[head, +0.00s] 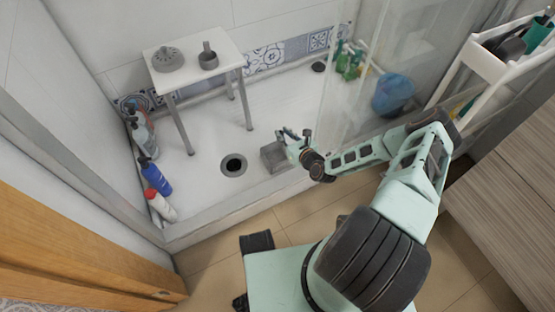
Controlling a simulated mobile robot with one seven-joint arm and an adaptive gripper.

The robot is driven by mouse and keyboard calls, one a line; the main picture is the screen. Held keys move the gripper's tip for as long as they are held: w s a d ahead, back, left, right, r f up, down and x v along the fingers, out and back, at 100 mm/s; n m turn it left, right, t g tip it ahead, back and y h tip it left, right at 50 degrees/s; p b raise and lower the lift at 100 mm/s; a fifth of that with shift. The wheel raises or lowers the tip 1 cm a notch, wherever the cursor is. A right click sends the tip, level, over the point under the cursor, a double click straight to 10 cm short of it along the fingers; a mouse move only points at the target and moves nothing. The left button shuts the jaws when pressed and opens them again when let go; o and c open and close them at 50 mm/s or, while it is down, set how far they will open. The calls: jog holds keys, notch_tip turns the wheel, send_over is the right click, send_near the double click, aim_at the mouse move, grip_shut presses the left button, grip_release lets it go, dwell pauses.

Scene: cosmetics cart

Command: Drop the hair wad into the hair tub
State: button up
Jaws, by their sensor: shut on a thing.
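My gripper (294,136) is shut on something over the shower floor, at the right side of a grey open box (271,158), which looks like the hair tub. The gripper's fingers show at or just above the tub's upper right rim; I cannot tell the exact height. The hair wad is too small and too hidden at the fingers to make out. The tub stands upright on the white shower tray (205,135), right of the round dark drain hole (233,165).
A white stool (225,45) holds a grey round drain cover (168,58) and a grey cup (208,59). Several bottles (156,176) line the left edge. A glass panel (350,90), a blue bucket (393,94) and a white cart (487,62) are at right.

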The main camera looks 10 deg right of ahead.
notch_tip(320, 180, down, 6)
jog(key=b, duration=0.2)
jog(key=shift+r+b, duration=0.2)
jog(key=shift+b, duration=0.2)
jog(key=o, duration=0.8)
notch_tip(320, 180, up, 10)
jog(key=shift+r, duration=0.1)
